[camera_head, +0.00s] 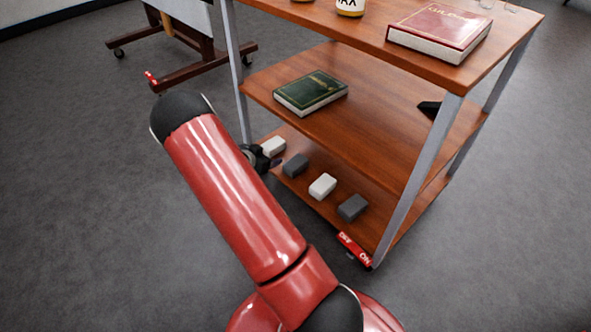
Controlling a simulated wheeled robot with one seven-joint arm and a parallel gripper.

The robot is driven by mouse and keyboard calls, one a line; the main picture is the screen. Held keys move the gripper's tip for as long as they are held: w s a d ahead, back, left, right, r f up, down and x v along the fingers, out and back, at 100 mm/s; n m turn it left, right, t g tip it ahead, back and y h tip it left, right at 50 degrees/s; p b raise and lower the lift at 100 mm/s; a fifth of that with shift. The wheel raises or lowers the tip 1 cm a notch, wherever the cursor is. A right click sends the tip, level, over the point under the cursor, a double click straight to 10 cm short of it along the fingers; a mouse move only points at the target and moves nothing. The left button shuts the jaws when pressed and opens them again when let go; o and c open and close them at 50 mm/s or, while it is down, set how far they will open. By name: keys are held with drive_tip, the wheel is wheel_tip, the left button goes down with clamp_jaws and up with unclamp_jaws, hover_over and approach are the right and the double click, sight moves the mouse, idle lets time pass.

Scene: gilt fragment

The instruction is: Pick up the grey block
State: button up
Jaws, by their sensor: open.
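Two dark grey blocks lie on the bottom shelf of a wooden cart. One grey block (295,165) sits between two white blocks, and the other grey block (353,207) is at the near right end of the row. My gripper (273,161) is at the left end of this shelf, just left of the first grey block and close to the far white block. It is open, small and dark in the view, and partly hidden behind my red arm. I cannot tell whether it touches any block.
White blocks (273,146) and (322,187) share the row with the grey ones. The middle shelf (375,98) above holds a green book (311,92). A red book (440,31) lies on top. Metal posts (418,180) stand at the corners. Grey floor (80,230) at left is clear.

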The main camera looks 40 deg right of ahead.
drive_tip(key=m+g+h, duration=0.1)
drive_tip(key=g+h, duration=0.1)
approach(294, 163)
drive_tip(key=x, duration=0.3)
drive_tip(key=shift+d+f+b, duration=0.2)
drive_tip(key=shift+d+b, duration=0.05)
drive_tip(key=shift+b, duration=0.05)
drive_tip(key=b+x, duration=0.1)
drive_tip(key=x, duration=0.6)
drive_tip(key=shift+d, duration=0.15)
drive_tip(key=c, duration=1)
